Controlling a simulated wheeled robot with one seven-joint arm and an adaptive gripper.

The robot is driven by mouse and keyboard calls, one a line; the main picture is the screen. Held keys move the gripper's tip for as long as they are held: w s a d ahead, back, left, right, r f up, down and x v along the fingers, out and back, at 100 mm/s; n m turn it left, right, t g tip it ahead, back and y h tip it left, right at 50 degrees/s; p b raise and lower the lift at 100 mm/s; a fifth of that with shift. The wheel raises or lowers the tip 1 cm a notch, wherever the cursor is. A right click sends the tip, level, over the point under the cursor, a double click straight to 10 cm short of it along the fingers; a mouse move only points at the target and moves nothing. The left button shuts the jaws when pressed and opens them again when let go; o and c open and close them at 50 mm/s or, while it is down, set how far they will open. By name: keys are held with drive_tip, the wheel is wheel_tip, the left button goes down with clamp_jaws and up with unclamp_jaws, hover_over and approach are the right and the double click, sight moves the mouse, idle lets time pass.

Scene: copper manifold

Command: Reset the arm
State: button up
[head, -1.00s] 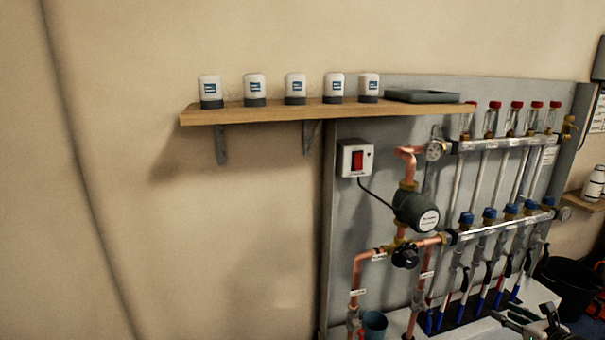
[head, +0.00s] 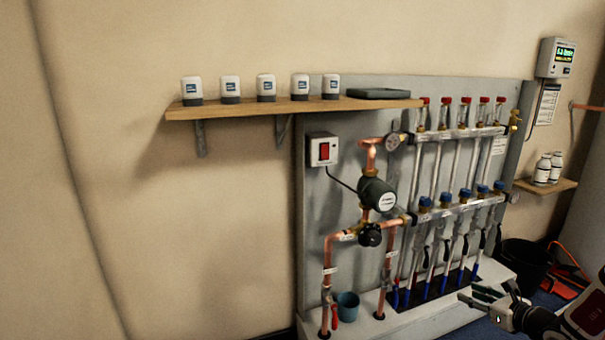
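My gripper (head: 477,296) shows at the lower right of the head view, in front of the right end of the white ledge. Its dark fingers point left and look spread apart, with nothing seen between them. My arm runs from it to the right edge of the picture. The gripper appears clear of the pipes, though its exact distance from the ledge cannot be told.
A copper manifold with a pump (head: 376,194) and several valves stands on a grey panel (head: 318,220). A wooden shelf (head: 240,109) carries several white containers and a dark tray (head: 378,93). A blue cup (head: 348,306) and black bucket (head: 522,262) stand low.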

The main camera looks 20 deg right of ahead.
drive_tip(key=w+a+r+n+g+y, duration=0.2)
drive_tip(key=w+a+r+n+y, duration=0.15)
drive_tip(key=a+r+n, duration=0.7)
drive_tip(key=w+a+r+n+g+y, duration=0.25)
drive_tip(key=a+r+y, duration=0.4)
drive_tip(key=a, duration=0.95)
drive_tip(key=s+a+r+n+g+h, duration=0.1)
drive_tip(key=s+a+r+n+g, duration=0.4)
drive_tip(key=s+a, duration=0.4)
drive_tip(key=s+a+r+n+g+h, duration=0.25)
drive_tip(key=s+a+r+n, duration=0.25)
drive_tip(key=s+a+n, duration=0.45)
drive_tip(key=s+n+g+h, duration=0.1)
drive_tip(key=s+n+h, duration=0.55)
drive_tip(key=s, duration=1.05)
wheel_tip(320, 180, up, 33)
drive_tip(key=n+t+p, duration=0.1)
drive_tip(key=t+p, duration=0.2)
drive_tip(key=p, duration=2.8)
drive_tip(key=shift+w+r+t+p, duration=0.15)
drive_tip(key=shift+t+p, duration=0.15)
